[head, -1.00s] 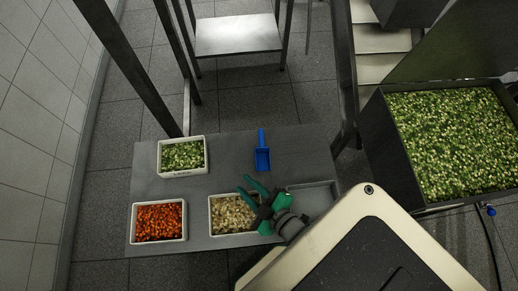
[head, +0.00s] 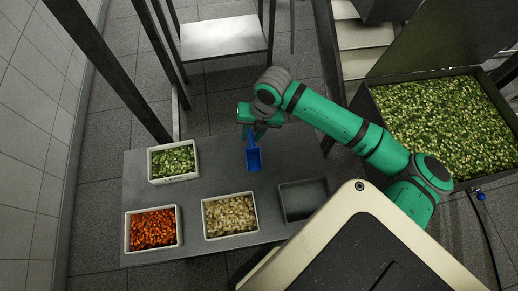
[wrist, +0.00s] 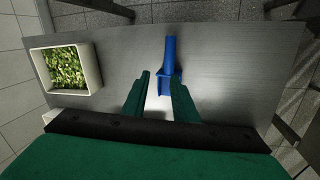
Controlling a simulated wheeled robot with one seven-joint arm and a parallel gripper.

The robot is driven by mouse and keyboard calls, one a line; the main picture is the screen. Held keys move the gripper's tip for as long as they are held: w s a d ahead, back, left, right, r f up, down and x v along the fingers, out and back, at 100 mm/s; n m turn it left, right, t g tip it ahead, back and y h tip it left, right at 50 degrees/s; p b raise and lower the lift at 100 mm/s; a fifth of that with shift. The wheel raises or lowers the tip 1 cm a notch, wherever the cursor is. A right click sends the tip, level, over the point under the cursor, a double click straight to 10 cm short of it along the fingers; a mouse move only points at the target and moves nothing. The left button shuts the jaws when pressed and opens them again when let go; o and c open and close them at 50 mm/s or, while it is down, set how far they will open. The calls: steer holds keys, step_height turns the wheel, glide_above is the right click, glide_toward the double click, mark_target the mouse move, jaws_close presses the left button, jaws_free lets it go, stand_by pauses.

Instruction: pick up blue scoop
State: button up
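The blue scoop (head: 254,160) lies on the grey table (head: 205,185), with its handle pointing to the far side. My gripper (head: 250,130) is above the handle end and hides part of it in the head view. In the wrist view the scoop (wrist: 170,52) shows beyond my gripper's fingers (wrist: 158,88). The two green fingers are apart with a gap between them, and the right finger overlaps part of the scoop's pan. I see no grip on the scoop; whether a finger touches it I cannot tell.
White bins of chopped green (head: 173,179), orange (head: 152,249) and pale pieces (head: 231,235) stand on the table. An empty grey tray (head: 304,217) sits at its near right. A large dark bin (head: 365,105) of green pieces is at the right. A metal post rises behind the table.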

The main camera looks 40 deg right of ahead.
mark_target(253, 143)
steer(key=shift+n+g, duration=0.5)
steer(key=shift+n, duration=0.2)
steer(key=f, duration=0.9)
steer(key=shift+w+d+f, duration=0.15)
steer(key=shift+w+f, duration=0.05)
steer(key=shift+w, duration=0.2)
steer(key=shift+c, duration=0.6)
jaws_close()
